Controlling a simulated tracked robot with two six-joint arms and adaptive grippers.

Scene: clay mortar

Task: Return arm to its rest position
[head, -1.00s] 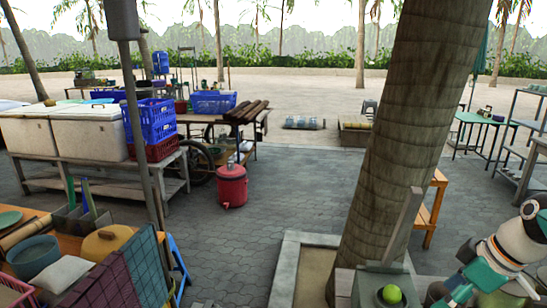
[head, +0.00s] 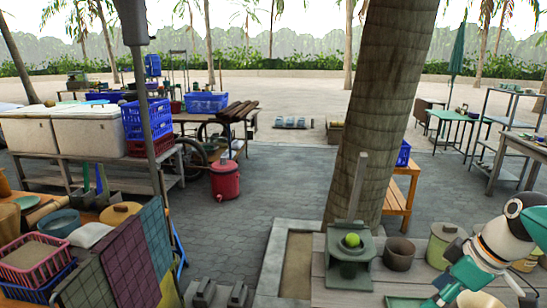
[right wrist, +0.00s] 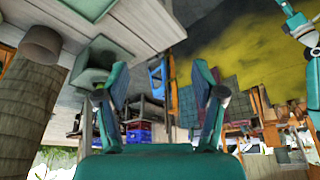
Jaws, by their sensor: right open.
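My right arm comes in from the lower right in the head view. Its teal right gripper (head: 448,287) hangs over the near table, to the right of the mortar. In the right wrist view the two fingers of this gripper (right wrist: 160,75) are spread wide with nothing between them. The dark green-grey mortar (head: 348,272) stands on the table with a wooden upright (head: 358,190) and a green round fruit (head: 352,240) at its top. My left gripper is not in the head view. A white and teal arm part shows at the right edge of the wrist view.
The grey table (head: 330,298) also bears a brown bowl (head: 399,254) and a green pot (head: 441,243) near my right arm. A tree trunk (head: 375,120) rises behind it. A left table holds baskets (head: 35,255) and panels. Open paving lies between.

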